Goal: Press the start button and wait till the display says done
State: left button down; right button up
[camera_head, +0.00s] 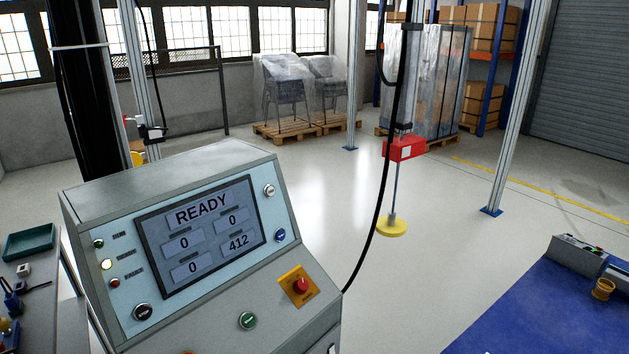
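The control box (185,165) stands at the left front with a sloped face. Its display (200,236) reads "READY", with fields showing 0, 0, 0 and 412. A green button (248,320) sits on the lower panel; its label is too small to read for certain. A red mushroom button (301,287) sits on a yellow plate. Of the indicator lamps at the left, the yellow one (106,264) looks lit. Neither gripper is in view.
A test rig with a red block (404,149) and yellow round pad (391,226) hangs behind the box. A black cable (376,205) runs down beside it. A blue-topped table (540,312) is at right front, a grey bench (40,313) at left. Open floor lies between.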

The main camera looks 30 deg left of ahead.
aim_at(249, 320)
jog(key=u, duration=1.55)
